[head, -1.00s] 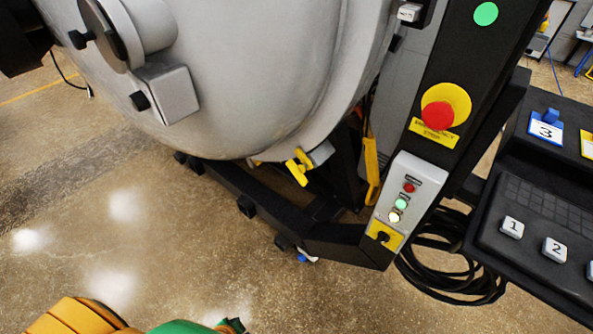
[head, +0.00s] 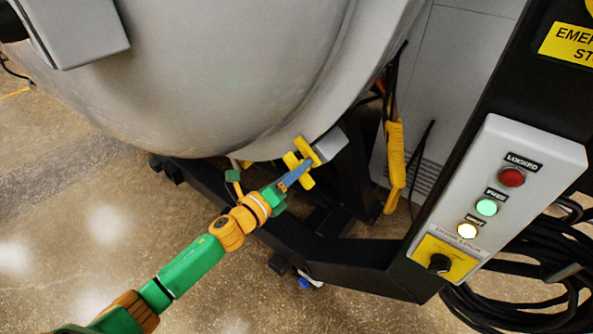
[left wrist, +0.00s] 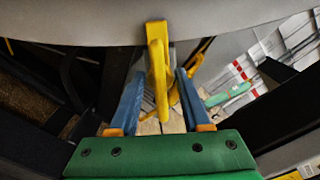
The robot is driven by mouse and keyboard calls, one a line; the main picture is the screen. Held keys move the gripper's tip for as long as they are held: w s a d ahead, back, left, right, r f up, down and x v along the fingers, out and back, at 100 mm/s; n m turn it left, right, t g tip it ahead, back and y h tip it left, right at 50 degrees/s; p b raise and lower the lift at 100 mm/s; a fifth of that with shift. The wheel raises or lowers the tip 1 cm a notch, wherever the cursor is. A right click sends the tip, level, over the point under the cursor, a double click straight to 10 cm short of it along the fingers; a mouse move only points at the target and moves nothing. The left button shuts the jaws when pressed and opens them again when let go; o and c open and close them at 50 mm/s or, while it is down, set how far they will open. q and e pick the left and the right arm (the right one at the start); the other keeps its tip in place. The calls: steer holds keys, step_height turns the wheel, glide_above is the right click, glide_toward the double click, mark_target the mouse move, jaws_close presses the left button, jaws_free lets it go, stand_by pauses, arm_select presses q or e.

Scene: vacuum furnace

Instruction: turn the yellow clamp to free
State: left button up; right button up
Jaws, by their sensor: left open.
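The yellow clamp (head: 306,178) sits at the lower rim of the grey furnace vessel, beside a grey block (head: 331,144). My left gripper (head: 291,176) reaches it from the lower left, with its blue fingers at the clamp. In the left wrist view the yellow clamp (left wrist: 158,75) stands upright between the two blue fingers of the left gripper (left wrist: 160,78). The fingers are apart, with a gap on either side of the clamp. In the head view the fingers hide part of the clamp. My right gripper is out of view.
The grey vessel (head: 230,80) curves above the clamp. A black frame beam (head: 345,252) runs below it. A yellow handle-like part (head: 396,155) hangs to the right. A control panel (head: 540,150) has a red lamp marked LOCKED, a bright green lamp, a bright whitish lamp and a black knob.

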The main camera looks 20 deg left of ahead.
arm_select(q)
steer(key=shift+c, duration=0.2)
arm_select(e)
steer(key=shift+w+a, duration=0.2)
arm_select(q)
jaws_close()
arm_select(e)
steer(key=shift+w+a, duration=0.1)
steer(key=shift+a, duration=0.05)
